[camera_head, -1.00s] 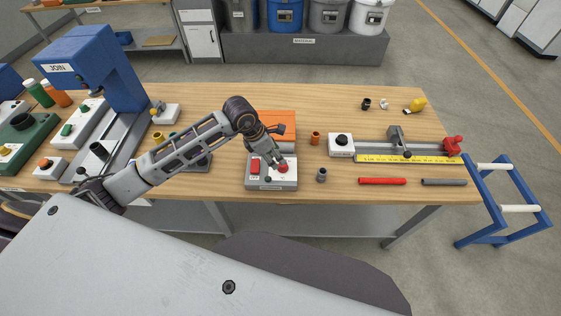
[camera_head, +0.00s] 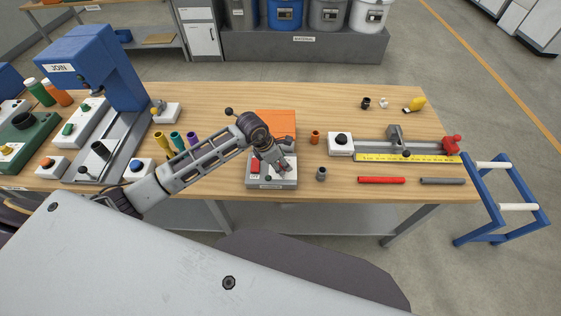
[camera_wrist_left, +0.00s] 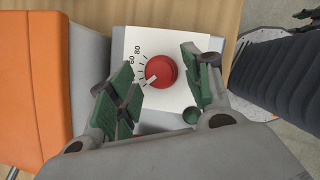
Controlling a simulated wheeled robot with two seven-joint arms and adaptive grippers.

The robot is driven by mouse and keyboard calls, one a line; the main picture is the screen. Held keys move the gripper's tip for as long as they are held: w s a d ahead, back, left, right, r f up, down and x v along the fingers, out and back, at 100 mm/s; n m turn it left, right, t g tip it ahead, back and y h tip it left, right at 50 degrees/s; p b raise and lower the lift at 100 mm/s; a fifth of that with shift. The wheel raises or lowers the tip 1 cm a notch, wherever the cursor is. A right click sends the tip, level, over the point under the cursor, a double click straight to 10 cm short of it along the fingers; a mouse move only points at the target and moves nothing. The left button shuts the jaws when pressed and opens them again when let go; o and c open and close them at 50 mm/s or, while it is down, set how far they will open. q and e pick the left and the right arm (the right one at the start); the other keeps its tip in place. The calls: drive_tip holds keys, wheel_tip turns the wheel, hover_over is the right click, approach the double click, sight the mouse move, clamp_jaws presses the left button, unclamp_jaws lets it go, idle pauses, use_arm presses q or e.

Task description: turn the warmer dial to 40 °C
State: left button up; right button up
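The warmer (camera_head: 258,184) is a grey box at the bench's front edge, with an orange part (camera_head: 275,118) behind it. Its red round dial (camera_wrist_left: 160,71) sits on a white plate (camera_wrist_left: 185,99) in the left wrist view. A pale pointer mark on the dial faces lower left; the printed numbers 60 and 80 show at upper left, other numbers are hidden. My left gripper (camera_head: 283,171) is over the dial, hiding it in the head view. In the left wrist view its green-padded fingers (camera_wrist_left: 160,88) are apart on either side of the dial, with visible gaps.
A red switch (camera_head: 255,166) is left of the gripper on the warmer. A grey fitting (camera_head: 321,174) stands close to its right, and an orange ring (camera_head: 315,137) behind that. Red (camera_head: 382,180) and grey (camera_head: 442,181) tubes lie further right.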

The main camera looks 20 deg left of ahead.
use_arm(q)
drive_tip(key=c, duration=0.9)
